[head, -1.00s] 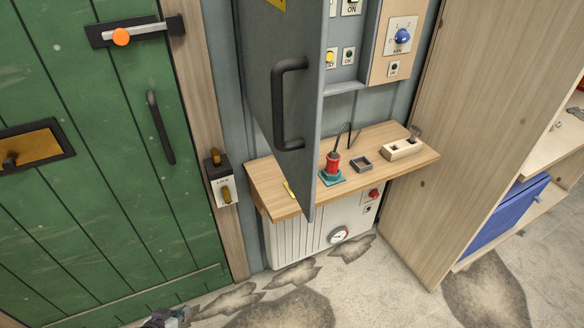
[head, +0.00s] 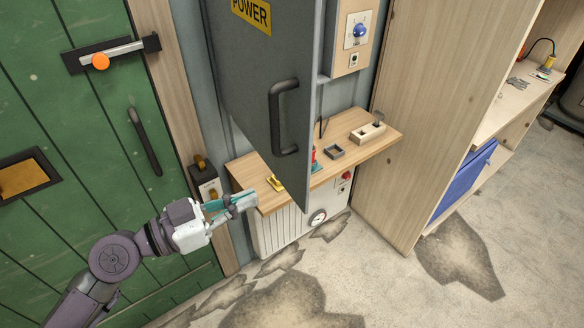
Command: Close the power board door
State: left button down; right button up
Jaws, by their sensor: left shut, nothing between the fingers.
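The power board door (head: 250,75) is a grey panel with a yellow POWER label (head: 251,13) and a black handle (head: 283,118). It stands swung open toward me, and part of the board (head: 345,50) shows to its right, with a blue knob. My left gripper (head: 248,202) is shut and empty, left of the door's lower edge and below its handle. It looks close to the front left corner of the wooden shelf; I cannot tell whether it touches it. My right gripper is out of view.
The wooden shelf (head: 345,128) under the board holds small items, partly hidden by the door. A white heater (head: 280,232) stands below it. A green door (head: 90,190) is on the left, a tall wooden cabinet (head: 420,120) on the right. The floor in front is clear.

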aim_at(304, 175)
pick_arm(q)
jog(key=p+x, duration=0.5)
jog(key=x, duration=0.4)
jog(key=shift+r, duration=0.15)
jog(key=shift+w+d, duration=0.15)
jog(key=shift+d, duration=0.15)
jog(key=shift+w+d, duration=0.1)
